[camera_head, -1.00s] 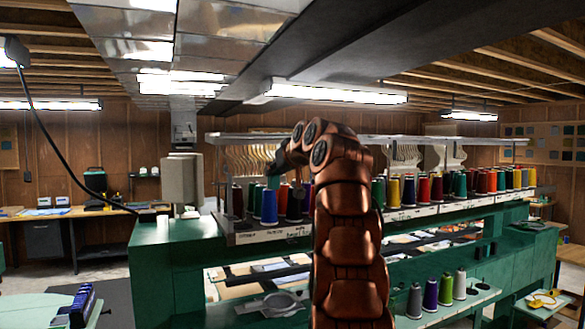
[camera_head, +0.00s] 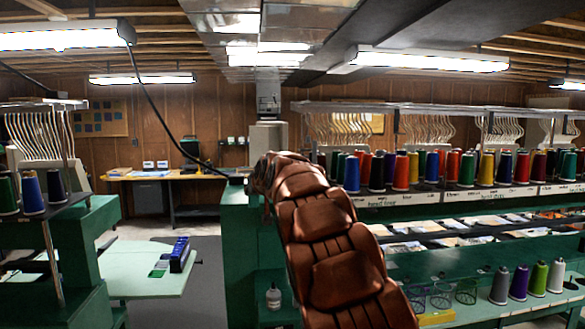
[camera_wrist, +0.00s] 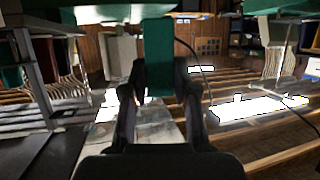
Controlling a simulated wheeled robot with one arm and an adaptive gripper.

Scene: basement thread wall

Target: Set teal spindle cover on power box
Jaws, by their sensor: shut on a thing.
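The teal spindle cover (camera_wrist: 158,45) is upright in the picture of the wrist view, held between the two dark fingers of my gripper (camera_wrist: 160,82). In the head view my own arm hides both the gripper and the cover. A pale grey box (camera_head: 268,136), which looks like the power box, stands on the green end of the thread machine, just behind the bent part of my arm. My arm covers its lower part. A grey box also shows in the wrist view (camera_wrist: 120,55), behind and left of the cover; the gap between them cannot be judged.
Thread cones (camera_head: 402,171) line the machine's rack at right, with more cones (camera_head: 519,284) on a lower shelf. A pale green table (camera_head: 140,280) and another green machine (camera_head: 85,255) stand at left. A wooden workbench (camera_head: 150,175) is at the back. Grey floor between looks clear.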

